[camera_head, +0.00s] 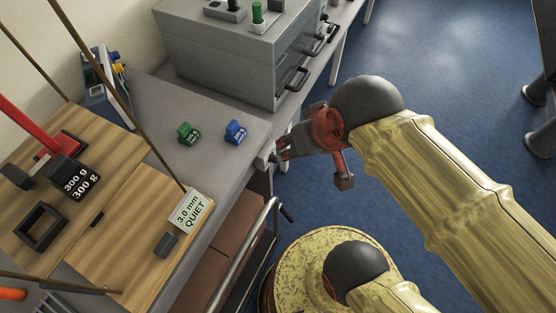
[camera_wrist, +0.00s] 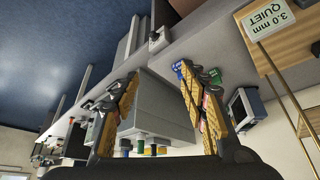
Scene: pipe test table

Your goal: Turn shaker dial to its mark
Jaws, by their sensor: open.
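My gripper (camera_head: 284,152) is open and empty, held out beyond the front edge of the bench near the blue weight. In the wrist view its two fingers (camera_wrist: 158,78) are spread wide with nothing between them in contact. A large grey machine (camera_head: 225,55) stands at the back of the bench, with a green knob-like part (camera_head: 257,14) and dark parts on top and handles on its front. It also shows beyond the fingers in the wrist view (camera_wrist: 160,104). I cannot tell which part is the shaker dial, and no mark for it is readable.
Green (camera_head: 188,132) and blue (camera_head: 235,132) weights stand on the grey bench (camera_head: 215,165). A wooden platform (camera_head: 130,230) at left carries a "3.0 mm QUIET" card (camera_head: 189,211), a 300 g block (camera_head: 80,184) and thin rods.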

